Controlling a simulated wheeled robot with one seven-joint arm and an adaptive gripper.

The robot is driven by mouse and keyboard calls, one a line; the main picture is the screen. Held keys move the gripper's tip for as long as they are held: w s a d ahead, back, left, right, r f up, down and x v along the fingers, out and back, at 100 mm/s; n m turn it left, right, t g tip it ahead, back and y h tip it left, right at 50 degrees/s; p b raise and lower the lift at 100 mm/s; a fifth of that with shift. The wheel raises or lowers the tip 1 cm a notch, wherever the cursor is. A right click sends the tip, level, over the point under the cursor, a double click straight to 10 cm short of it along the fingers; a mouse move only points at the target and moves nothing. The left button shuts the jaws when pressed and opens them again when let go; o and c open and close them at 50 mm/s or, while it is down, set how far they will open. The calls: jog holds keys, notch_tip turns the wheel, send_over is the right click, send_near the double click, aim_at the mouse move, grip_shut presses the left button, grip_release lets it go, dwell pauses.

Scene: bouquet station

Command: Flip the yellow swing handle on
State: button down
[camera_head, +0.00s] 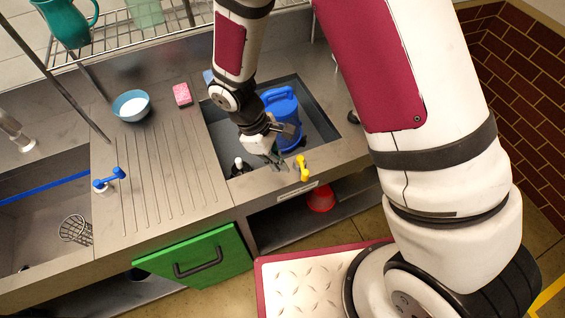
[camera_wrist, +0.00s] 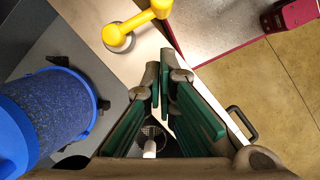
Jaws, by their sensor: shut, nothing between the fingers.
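The yellow swing handle (camera_head: 302,166) is on the front rim of the right basin. In the wrist view, its lever (camera_wrist: 140,24) runs from a round pivot cap toward the upper right, above my fingertips. My gripper (camera_head: 282,167) is to the left of the handle in the head view, over the basin's front edge. In the wrist view my gripper (camera_wrist: 162,68) has its green-padded fingers close together with nothing held. The fingertips look apart from the handle; their height difference is hard to tell.
A blue watering can or bucket (camera_head: 283,112) stands in the right basin (camera_head: 318,120). A blue handle (camera_head: 109,179) is by the left sink. A blue bowl (camera_head: 131,106) and pink sponge (camera_head: 182,94) sit on the counter. A green door (camera_head: 205,258) is below.

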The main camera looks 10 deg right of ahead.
jog(key=shift+w+a+r, duration=0.25)
jog(key=shift+w+a, duration=0.05)
jog(key=shift+a, duration=0.15)
jog(key=shift+w+a+r, duration=0.2)
jog(key=shift+w+a, duration=0.05)
jog(key=shift+a, duration=0.2)
jog(key=s+b+v, duration=0.1)
jog(key=v, duration=0.7)
jog(key=shift+w+r+b, duration=0.25)
jog(key=shift+r+b, duration=0.1)
jog(key=shift+r, duration=0.15)
jog(key=shift+d, duration=0.1)
jog(key=s+d+r+m+t+y, duration=0.1)
jog(key=d+r+m+t, duration=0.15)
jog(key=d+r, duration=0.4)
jog(key=s+d+r+m+t+y, duration=0.15)
jog(key=d+r+m, duration=0.25)
jog(key=r, duration=0.5)
jog(key=s+d+r+m+t+y, duration=0.1)
jog(key=s+d+r+m+t, duration=0.2)
jog(key=s+d+r+m, duration=0.3)
notch_tip(320, 180, up, 2)
jog(key=shift+s+d+r+t, duration=0.1)
jog(key=shift+s+d+t, duration=0.2)
jog(key=shift+s+d, duration=0.7)
